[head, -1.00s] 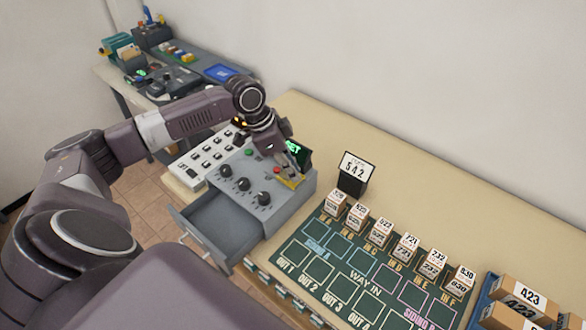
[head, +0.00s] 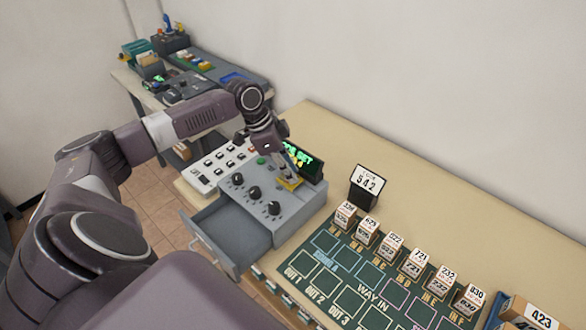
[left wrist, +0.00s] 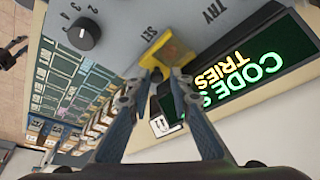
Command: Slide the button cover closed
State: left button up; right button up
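The yellow button cover (head: 289,184) sits on top of the grey control box (head: 310,197), in front of the green-lit display. In the left wrist view the cover (left wrist: 166,52) lies beside the SET label. No red button shows beside it. My left gripper (head: 286,165) points down at the cover. In the left wrist view its fingertips (left wrist: 163,76) are at the cover's near edge, a small gap apart with yellow between them. I cannot tell whether they pinch it. My right gripper is not in view.
The green display (head: 300,157) stands close behind the cover. Black dials (head: 254,193) and an open drawer (head: 225,235) are at the box's front. A number sign (head: 368,182) and several numbered blocks (head: 413,262) stand to the right.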

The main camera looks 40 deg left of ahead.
pick_arm(q)
jog(key=shift+o, duration=1)
jog(key=shift+a, duration=0.1)
jog(key=shift+s+r, duration=0.1)
jog(key=shift+r, duration=0.05)
jog(key=v, duration=1.1)
jog(key=shift+a+r, duration=0.15)
jog(key=shift+r, duration=0.1)
jog(key=shift+s, duration=0.2)
